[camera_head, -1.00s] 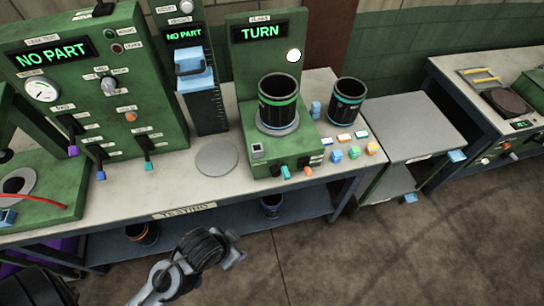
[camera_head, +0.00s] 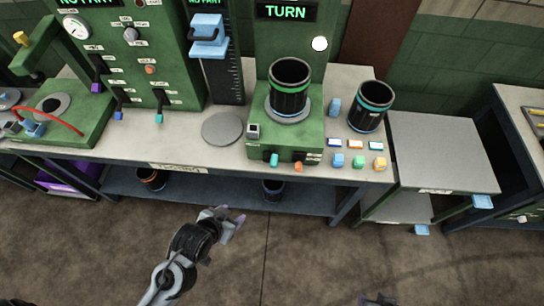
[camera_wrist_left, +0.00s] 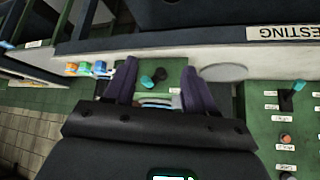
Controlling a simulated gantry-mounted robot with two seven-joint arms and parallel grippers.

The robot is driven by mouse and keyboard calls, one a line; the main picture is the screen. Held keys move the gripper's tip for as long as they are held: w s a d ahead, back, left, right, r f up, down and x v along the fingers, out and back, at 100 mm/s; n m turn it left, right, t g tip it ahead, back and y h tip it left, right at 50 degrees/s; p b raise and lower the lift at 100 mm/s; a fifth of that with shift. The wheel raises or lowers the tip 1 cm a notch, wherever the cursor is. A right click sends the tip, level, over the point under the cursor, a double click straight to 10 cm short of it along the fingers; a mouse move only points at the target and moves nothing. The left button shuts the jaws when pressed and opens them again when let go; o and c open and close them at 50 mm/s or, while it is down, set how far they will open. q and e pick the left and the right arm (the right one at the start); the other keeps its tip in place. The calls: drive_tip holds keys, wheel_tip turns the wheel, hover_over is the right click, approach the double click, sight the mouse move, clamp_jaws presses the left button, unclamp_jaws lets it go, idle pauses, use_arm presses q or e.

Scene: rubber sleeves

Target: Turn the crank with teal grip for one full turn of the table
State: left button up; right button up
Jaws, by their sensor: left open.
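The crank with the teal grip (camera_head: 273,160) is on the front face of the green TURN station (camera_head: 262,150). It also shows in the left wrist view (camera_wrist_left: 148,82), between my spread fingers but beyond them. A black sleeve with a teal band (camera_head: 289,95) stands upright on the station's round table (camera_head: 289,116). The display (camera_head: 286,12) reads TURN. My left gripper (camera_head: 228,222) is open and empty, below and in front of the bench edge, apart from the crank. The left wrist view shows its purple fingers (camera_wrist_left: 158,88). A dark piece at the bottom edge is probably my right gripper (camera_head: 378,299).
An orange knob (camera_head: 298,167) sits close right of the teal grip. Coloured blocks (camera_head: 359,162) and another sleeve (camera_head: 371,105) stand to the right on the bench. A grey disc (camera_head: 222,129) lies left of the station. The floor space before the bench is clear.

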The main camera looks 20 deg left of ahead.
use_arm(q)
drive_tip(key=w+f+n+t+y+b, duration=0.2)
drive_tip(key=w+f+t+y+b, duration=0.4)
drive_tip(key=w, duration=0.5)
drive_tip(key=n+t+b, duration=0.1)
drive_tip(key=t+b, duration=0.1)
drive_tip(key=t, duration=0.2)
approach(275, 157)
drive_tip(key=shift+w+a+f, duration=0.25)
drive_tip(key=shift+w+f, duration=0.25)
drive_tip(key=shift+w, duration=0.1)
drive_tip(key=x, duration=0.9)
drive_tip(key=shift+w+a+f, duration=0.15)
drive_tip(key=shift+w+f, duration=0.05)
drive_tip(key=shift+w, duration=0.2)
drive_tip(key=c, duration=0.8)
